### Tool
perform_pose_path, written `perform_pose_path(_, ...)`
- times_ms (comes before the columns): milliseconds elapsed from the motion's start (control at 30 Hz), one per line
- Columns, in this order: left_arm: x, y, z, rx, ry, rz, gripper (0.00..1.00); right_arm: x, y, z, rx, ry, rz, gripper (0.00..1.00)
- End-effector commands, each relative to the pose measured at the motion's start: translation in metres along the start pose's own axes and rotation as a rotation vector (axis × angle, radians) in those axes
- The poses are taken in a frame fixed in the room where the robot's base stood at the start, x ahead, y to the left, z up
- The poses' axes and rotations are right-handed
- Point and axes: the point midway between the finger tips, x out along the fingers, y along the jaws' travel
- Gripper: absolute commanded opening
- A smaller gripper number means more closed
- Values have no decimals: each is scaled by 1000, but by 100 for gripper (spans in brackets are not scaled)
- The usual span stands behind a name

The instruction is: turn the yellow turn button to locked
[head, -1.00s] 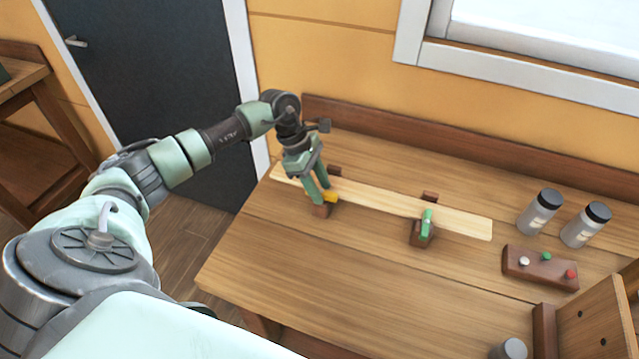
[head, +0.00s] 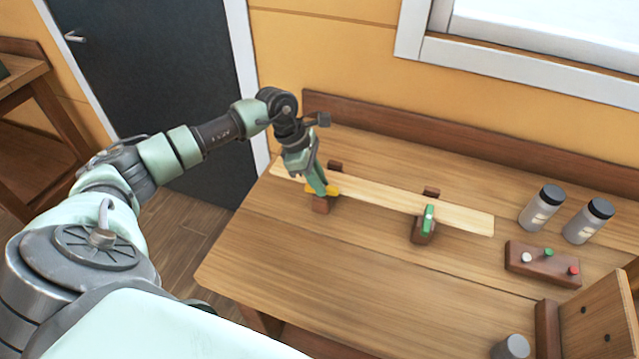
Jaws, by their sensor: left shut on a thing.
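The yellow turn button (head: 333,189) sits on a small brown block (head: 321,205) at the front edge of a pale plank (head: 400,204). My left gripper (head: 321,190) points down onto it and is shut on it, with the fingers hiding its middle. Yellow shows on both sides of the fingers. A green turn button (head: 428,218) sits on another brown block (head: 423,234) further right along the plank. My right gripper is not in view.
Two grey bottles with black caps (head: 541,208) stand at the right of the bench (head: 370,270). A brown block with white, green and red knobs (head: 543,264) lies before them. Another grey cylinder (head: 511,347) is at the bottom right. The bench front is clear.

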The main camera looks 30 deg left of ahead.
Motion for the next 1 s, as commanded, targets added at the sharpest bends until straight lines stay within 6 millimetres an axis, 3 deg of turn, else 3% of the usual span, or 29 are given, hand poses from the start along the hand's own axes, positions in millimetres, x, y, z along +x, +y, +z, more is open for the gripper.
perform_pose_path(1000,4,-4,2,-877,-5,368,0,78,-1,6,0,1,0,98)
